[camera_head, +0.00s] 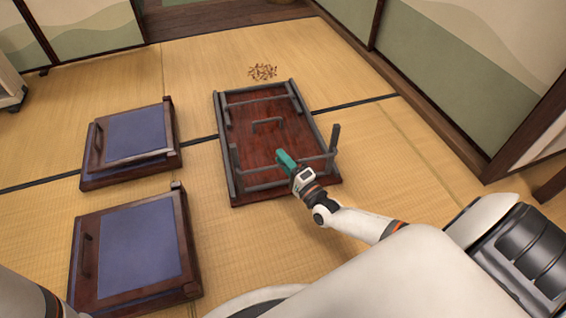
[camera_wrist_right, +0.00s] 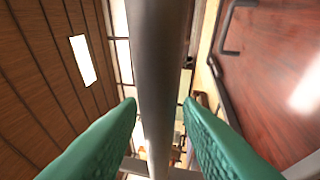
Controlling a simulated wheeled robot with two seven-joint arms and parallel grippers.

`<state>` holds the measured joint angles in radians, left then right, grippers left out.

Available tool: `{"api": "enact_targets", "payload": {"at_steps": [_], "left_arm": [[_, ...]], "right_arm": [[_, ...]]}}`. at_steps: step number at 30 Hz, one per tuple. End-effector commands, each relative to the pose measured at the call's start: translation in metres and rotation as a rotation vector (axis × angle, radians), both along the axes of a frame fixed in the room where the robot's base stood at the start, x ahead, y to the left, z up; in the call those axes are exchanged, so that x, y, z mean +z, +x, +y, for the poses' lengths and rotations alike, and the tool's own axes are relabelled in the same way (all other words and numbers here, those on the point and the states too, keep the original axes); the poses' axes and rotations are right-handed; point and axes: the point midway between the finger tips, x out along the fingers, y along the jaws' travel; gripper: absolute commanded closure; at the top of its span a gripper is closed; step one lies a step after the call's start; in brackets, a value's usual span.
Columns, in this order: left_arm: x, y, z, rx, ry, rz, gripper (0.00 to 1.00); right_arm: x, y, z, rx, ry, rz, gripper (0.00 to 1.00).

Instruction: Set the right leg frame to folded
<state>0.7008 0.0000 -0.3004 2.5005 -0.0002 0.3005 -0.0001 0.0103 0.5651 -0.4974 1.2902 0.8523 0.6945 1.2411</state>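A low dark red table (camera_head: 265,140) lies upside down on the tatami, its underside and grey leg frames facing up. The near leg frame (camera_head: 318,163) is partly raised, with a post sticking up at its right end. The far leg frame (camera_head: 258,98) lies nearly flat. My right gripper (camera_head: 286,160) is at the near frame's bar. In the right wrist view, a grey bar (camera_wrist_right: 160,70) stands between my teal fingers (camera_wrist_right: 160,102) and fills the gap at their tips. My left gripper is out of view; only part of that arm shows.
Two floor chairs with blue cushions, one farther (camera_head: 137,133) and one nearer (camera_head: 130,250), stand left of the table. A small heap of brown bits (camera_head: 262,72) lies beyond it. Walls stand at the right and back. Tatami around the table is otherwise clear.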

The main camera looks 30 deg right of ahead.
Motion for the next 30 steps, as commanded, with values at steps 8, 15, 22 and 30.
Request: {"api": "enact_targets", "payload": {"at_steps": [8, 15, 22, 30], "left_arm": [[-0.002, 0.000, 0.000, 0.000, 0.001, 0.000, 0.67], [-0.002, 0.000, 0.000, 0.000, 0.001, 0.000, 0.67], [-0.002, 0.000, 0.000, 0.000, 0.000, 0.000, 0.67], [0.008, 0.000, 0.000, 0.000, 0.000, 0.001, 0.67]], "right_arm": [[0.001, 0.005, 0.001, 0.000, 0.001, 0.001, 0.68], [0.001, 0.004, 0.001, 0.000, 0.001, 0.001, 0.94], [0.001, 0.004, 0.000, 0.000, 0.001, 0.001, 1.00], [0.004, 0.005, 0.000, -0.001, 0.010, 0.030, 1.00]]}}
